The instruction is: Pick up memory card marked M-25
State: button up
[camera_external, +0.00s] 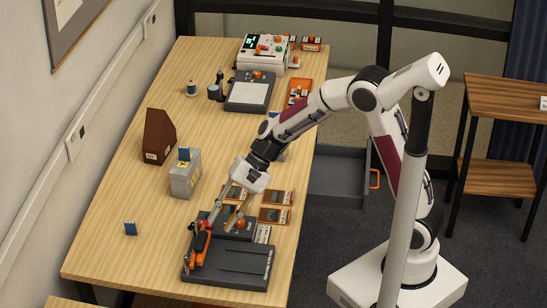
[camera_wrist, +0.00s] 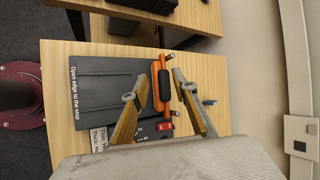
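No marking M-25 is readable in either view. A small blue card-like piece (camera_external: 130,228) stands alone on the table at the front left. It seems to be the small blue piece (camera_wrist: 210,102) right of my fingers in the wrist view. Another blue piece (camera_external: 184,153) stands at the top of a grey box (camera_external: 186,178). My gripper (camera_external: 226,214) points down above the dark device with an orange lever. In the wrist view my gripper (camera_wrist: 156,86) has its fingers wide apart, with nothing held between them.
The dark device (camera_external: 228,264) with its orange lever (camera_external: 201,240) lies below my gripper. Orange-edged trays (camera_external: 276,215) lie right of it. A brown file holder (camera_external: 159,137) stands behind the grey box. The table's left front is mostly clear.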

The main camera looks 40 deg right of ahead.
jog(key=w+a+f+m+t+y, duration=0.1)
jog(key=w+a+f+m+t, duration=0.15)
jog(key=w+a+m, duration=0.35)
jog(key=w+a+f+m+t+y, duration=0.1)
jog(key=w+a+f+m+y, duration=0.1)
jog(key=w+a+f+m, duration=0.4)
jog(key=w+r+m+t, duration=0.2)
jog(key=w+m, duration=0.1)
jog(key=w, duration=0.3)
jog(key=w+r+m+t, duration=0.2)
jog(key=w+m+t, duration=0.1)
jog(key=w, duration=0.3)
jog(key=shift+w+a+r+m+h, duration=0.3)
jog(key=shift+a+m+h, duration=0.1)
jog(key=shift+m, duration=0.4)
jog(key=shift+f, duration=0.15)
send_near(127, 223)
jog(key=x, duration=0.4)
jog(key=shift+s+f, duration=0.15)
jog(key=shift+s, duration=0.05)
jog(key=shift+w+a, duration=0.4)
jog(key=shift+a, duration=0.1)
jog(key=shift+w+a+f, duration=0.15)
